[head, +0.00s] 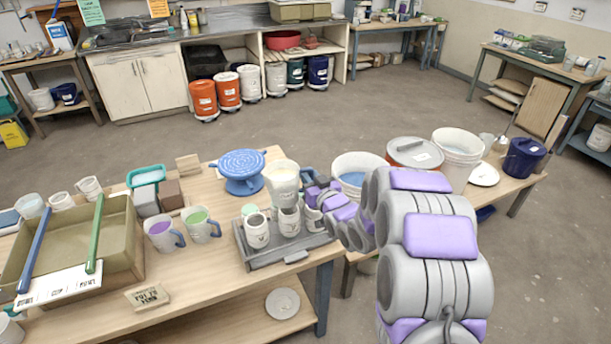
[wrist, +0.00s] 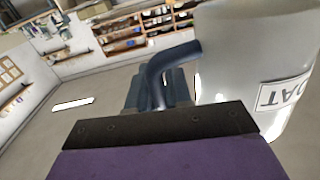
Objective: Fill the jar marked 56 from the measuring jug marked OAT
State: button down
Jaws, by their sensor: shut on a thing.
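The measuring jug (head: 284,181) is white with a blue handle and pale contents, held up over the grey tray and looking roughly upright in the head view. Its OAT label is upside down in the wrist view, where the jug (wrist: 245,55) fills the right side. My gripper (head: 312,189) is shut on the jug's handle (wrist: 165,72). Several white jars stand on the tray (head: 268,259): a front left jar (head: 257,235), a middle jar (head: 289,223) and a right jar (head: 313,218) partly hidden by my gripper. Their marks are too small to read, so I cannot tell which is 56.
Left of the tray stand a purple-filled jug (head: 160,236) and a green-filled jug (head: 199,228). A blue turntable (head: 241,168) is behind. Right of it are a white bucket (head: 347,165) with blue contents and a lidded bucket (head: 414,153). A large tan basin (head: 118,272) lies left.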

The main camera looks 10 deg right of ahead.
jog(key=shift+d+r+n+b, duration=0.2)
jog(key=shift+r+n+b, duration=0.3)
jog(key=shift+r, duration=0.4)
jog(key=shift+a+r+n+b, duration=0.35)
jog(key=shift+r+n+b, duration=0.2)
jog(key=shift+n+b, duration=0.3)
jog(key=shift+f+n, duration=0.35)
jog(key=shift+f, duration=0.15)
jog(key=shift+d+r, duration=0.15)
jog(key=shift+d, duration=0.3)
jog(key=shift+a, duration=0.15)
